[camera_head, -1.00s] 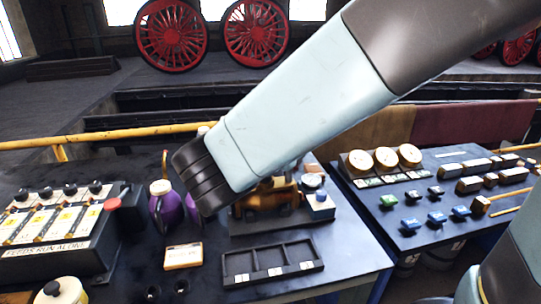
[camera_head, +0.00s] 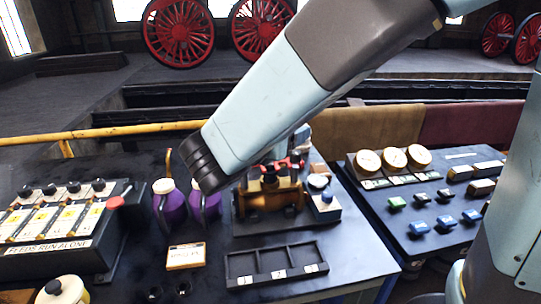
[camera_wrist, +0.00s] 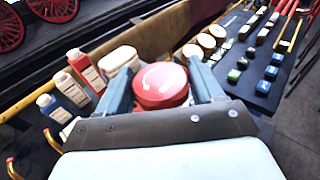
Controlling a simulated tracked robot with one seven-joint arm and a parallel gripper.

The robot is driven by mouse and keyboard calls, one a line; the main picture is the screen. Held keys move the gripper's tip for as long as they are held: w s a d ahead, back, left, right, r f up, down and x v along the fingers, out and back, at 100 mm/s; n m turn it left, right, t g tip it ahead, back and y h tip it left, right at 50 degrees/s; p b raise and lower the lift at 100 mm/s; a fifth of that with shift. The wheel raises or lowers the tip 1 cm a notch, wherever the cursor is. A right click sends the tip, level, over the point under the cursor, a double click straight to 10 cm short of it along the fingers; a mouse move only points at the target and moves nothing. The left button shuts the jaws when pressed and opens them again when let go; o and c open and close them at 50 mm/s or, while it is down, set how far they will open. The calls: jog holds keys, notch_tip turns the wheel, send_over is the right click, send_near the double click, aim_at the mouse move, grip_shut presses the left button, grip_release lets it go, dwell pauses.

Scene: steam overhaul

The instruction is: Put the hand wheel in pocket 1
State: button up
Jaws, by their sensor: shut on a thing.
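The hand wheel (camera_wrist: 160,86) is a red round disc with a pale curved mark. In the wrist view, my gripper (camera_wrist: 163,92) is shut on it, one finger at each side. In the head view, a bit of red that looks like the hand wheel (camera_head: 296,160) shows just above the brass valve body (camera_head: 268,197), partly behind my forearm. Whether they touch is unclear. The dark pocket tray (camera_head: 262,278) lies in front of the valve, with labels 1, 2, 3 from left to right. Pocket 1 (camera_head: 243,264) is the left one and looks empty.
Purple oil cans (camera_head: 171,209) and a small labelled box (camera_head: 186,256) stand left of the valve and tray. A lever bank (camera_head: 60,240) is at far left. Gauges (camera_head: 394,158) and several knobs are on the right table. Bottles (camera_wrist: 86,70) stand behind the gripper.

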jog(key=w+a+f, duration=0.1)
jog(key=w, duration=0.1)
jog(key=w+a+f, duration=0.1)
jog(key=w+f, duration=0.1)
jog(key=w+a+f, duration=0.1)
jog(key=w+f, duration=0.1)
jog(key=shift+f, duration=0.15)
jog(key=shift+w+a+f, duration=0.2)
jog(key=shift+w+f, duration=0.15)
jog(key=shift+f, duration=0.1)
jog(key=shift+w+a+f, duration=0.2)
jog(key=shift+w+f, duration=0.15)
jog(key=shift+f, duration=0.1)
jog(key=shift+w+a+f, duration=0.1)
jog(key=shift+w+f, duration=0.1)
jog(key=shift+f, duration=1.25)
jog(key=shift+c, duration=0.6)
jog(key=shift+f, duration=0.15)
jog(key=c, duration=0.3)
jog(key=o, duration=1.7)
jog(key=shift+f, duration=0.2)
jog(key=v, duration=1.4)
